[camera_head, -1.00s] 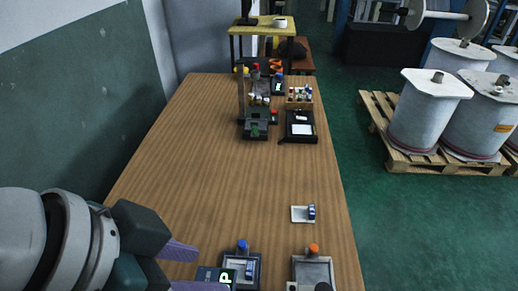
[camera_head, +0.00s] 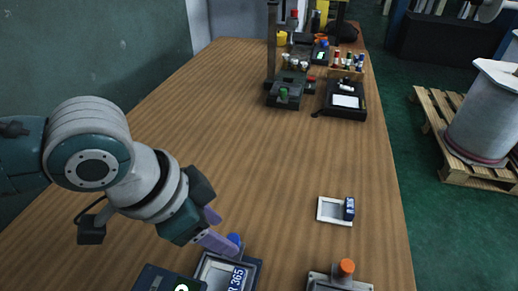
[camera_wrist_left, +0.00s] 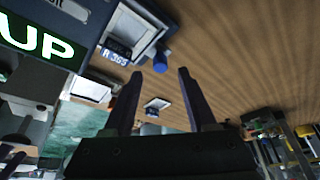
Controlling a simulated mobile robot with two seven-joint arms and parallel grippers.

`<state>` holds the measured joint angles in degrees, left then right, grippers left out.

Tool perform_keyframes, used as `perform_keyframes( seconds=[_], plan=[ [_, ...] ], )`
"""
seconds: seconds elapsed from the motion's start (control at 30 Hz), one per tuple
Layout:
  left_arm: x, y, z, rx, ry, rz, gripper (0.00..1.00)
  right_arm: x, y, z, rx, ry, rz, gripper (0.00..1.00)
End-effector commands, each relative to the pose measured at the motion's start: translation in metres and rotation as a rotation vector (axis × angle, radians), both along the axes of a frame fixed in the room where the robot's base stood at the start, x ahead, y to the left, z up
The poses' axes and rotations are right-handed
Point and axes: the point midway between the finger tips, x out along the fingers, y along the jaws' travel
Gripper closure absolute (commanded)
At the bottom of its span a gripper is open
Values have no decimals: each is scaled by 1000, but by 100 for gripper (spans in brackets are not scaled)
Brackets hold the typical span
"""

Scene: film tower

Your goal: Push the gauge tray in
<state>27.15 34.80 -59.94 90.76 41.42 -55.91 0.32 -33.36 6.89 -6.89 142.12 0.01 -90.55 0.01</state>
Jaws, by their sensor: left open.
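A dark framed tray with a pale inside (camera_head: 208,270) and a blue knob (camera_head: 234,240) at its far edge is at the bottom of the head view; I take it as the gauge tray. A blue block with a white label (camera_head: 238,279) lies in it. The tray also shows in the left wrist view (camera_wrist_left: 148,38), with its blue knob (camera_wrist_left: 160,63). My left gripper (camera_head: 221,230) is open, its fingers close to the blue knob. In the left wrist view, nothing is between the fingers (camera_wrist_left: 160,92). I cannot tell whether a finger touches the knob. My right gripper is not in view.
A dark box with a lit green display (camera_wrist_left: 40,45) adjoins the tray. A tray with an orange knob (camera_head: 346,267) stands to the right. A small white tray (camera_head: 329,211) holds a blue piece. Equipment (camera_head: 290,88) stands farther back. The middle of the wooden table (camera_head: 240,140) is clear.

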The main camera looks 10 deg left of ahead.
Motion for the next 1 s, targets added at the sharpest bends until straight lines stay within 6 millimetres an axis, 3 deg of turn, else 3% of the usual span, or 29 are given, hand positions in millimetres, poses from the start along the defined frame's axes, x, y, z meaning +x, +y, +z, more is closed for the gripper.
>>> perform_keyframes(
  seconds=[0.03, 0.2, 0.57, 1.0],
  plan=[
    [2, -3, -12, 0, 0, -1, 43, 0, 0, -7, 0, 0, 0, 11],
    [8, -9, -30, -1, -1, 0, 43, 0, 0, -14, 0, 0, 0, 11],
    [10, -11, -35, 1, -1, -2, 43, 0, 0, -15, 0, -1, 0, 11],
    [9, -11, -35, 0, 0, -1, 91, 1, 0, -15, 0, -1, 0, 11]
  ],
)
